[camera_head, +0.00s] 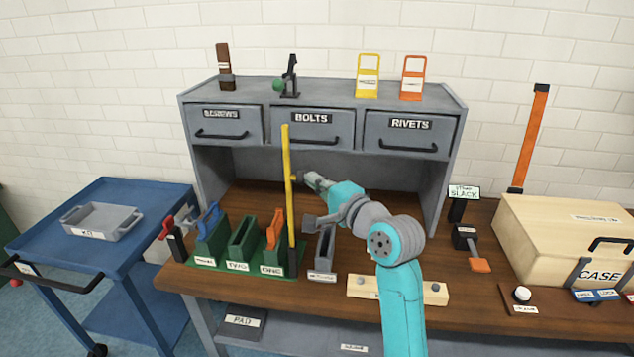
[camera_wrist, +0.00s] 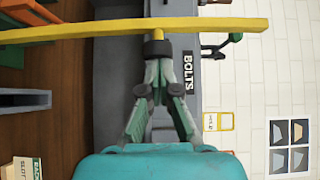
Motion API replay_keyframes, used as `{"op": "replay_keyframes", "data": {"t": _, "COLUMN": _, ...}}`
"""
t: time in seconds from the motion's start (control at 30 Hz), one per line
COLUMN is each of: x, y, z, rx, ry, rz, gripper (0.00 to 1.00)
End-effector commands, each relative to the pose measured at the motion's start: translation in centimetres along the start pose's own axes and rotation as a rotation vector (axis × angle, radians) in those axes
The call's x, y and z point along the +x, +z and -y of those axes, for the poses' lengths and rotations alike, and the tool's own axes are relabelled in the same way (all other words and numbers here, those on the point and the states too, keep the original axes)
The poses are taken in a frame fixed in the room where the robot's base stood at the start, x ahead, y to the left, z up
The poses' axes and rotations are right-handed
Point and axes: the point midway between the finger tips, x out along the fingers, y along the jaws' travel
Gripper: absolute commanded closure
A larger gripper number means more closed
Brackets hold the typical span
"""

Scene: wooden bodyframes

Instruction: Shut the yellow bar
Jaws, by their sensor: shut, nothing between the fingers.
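The yellow bar (camera_head: 286,150) stands nearly upright on a dark post at the right end of the green rack (camera_head: 262,262). In the wrist view the bar (camera_wrist: 220,24) crosses the top of the picture. My gripper (camera_head: 304,178) is shut and empty, with its tips just right of the bar.
The green rack has slots, with a blue handle (camera_head: 209,215) and an orange handle (camera_head: 275,228). A grey drawer cabinet (camera_head: 455,105) stands behind. A grey slotted holder (camera_head: 323,250) is right of the rack. A wooden case (camera_head: 540,235) stands on the right.

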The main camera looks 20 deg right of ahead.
Motion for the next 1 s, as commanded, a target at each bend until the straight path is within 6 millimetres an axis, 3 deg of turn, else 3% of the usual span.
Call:
{"op": "replay_keyframes", "data": {"t": 0.27, "x": 2.1, "y": 2.2, "z": 0.9, "rx": -0.089, "ry": 0.085, "rz": 0.006, "gripper": 1.0}}
{"op": "replay_keyframes", "data": {"t": 0.57, "x": 6.2, "y": 6.5, "z": 1.1, "rx": -0.275, "ry": 0.273, "rz": 0.007, "gripper": 1.0}}
{"op": "replay_keyframes", "data": {"t": 1.0, "x": 12.4, "y": 12.7, "z": -1.8, "rx": -0.572, "ry": 0.572, "rz": 0.008, "gripper": 1.0}}
